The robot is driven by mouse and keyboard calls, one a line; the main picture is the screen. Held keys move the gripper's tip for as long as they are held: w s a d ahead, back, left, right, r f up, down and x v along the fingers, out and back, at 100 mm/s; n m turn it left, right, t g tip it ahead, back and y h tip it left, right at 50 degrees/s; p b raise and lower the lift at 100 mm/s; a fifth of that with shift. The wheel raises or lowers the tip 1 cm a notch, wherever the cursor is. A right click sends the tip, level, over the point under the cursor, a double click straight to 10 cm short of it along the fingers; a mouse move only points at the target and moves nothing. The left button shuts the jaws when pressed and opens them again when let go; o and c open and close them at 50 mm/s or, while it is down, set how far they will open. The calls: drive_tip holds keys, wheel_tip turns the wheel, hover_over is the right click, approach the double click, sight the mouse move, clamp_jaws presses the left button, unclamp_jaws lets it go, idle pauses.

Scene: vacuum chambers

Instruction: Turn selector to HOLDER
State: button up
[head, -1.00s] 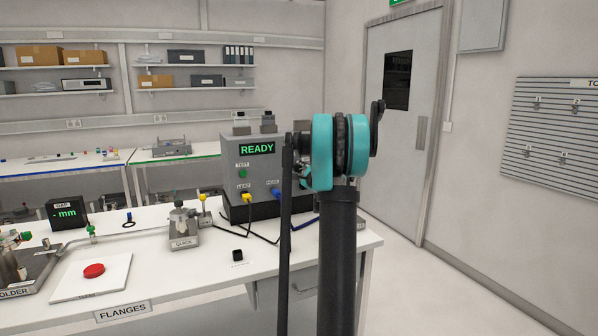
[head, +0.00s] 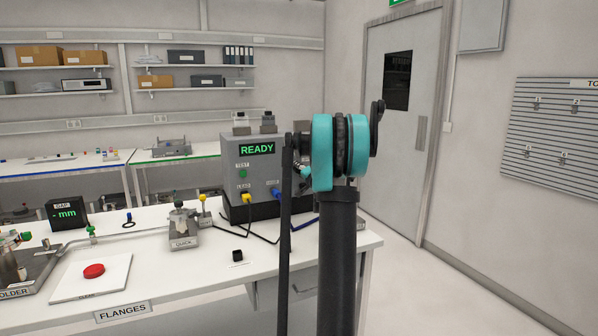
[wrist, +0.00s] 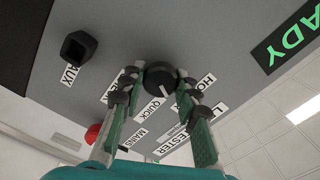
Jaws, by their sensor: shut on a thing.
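The selector is a dark round knob (wrist: 159,72) on the grey face of the tester box, seen upside down in the wrist view. My gripper (wrist: 160,90) is shut on it, with one green-lined finger on each side. White labels surround it; QUICK (wrist: 153,109) and MAINS (wrist: 139,137) are readable. The HOLDER label (wrist: 207,83) is partly covered by a finger. I cannot make out which label the knob points to. In the head view the tester box (head: 229,160) shows a green READY display (head: 257,149); my arm hides the knob and gripper there.
A black AUX socket (wrist: 78,47) is beside the knob. Yellow (head: 246,197) and blue (head: 276,192) plugs with cables are in the box front.

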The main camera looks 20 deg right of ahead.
drive_tip(key=n, duration=0.4)
drive_tip(key=shift+n, duration=0.3)
idle(0.3)
drive_tip(key=o, duration=1.2)
drive_tip(key=shift+s, duration=0.15)
drive_tip(key=s, duration=1.1)
drive_tip(key=shift+s+d, duration=0.15)
drive_tip(key=shift+s, duration=0.25)
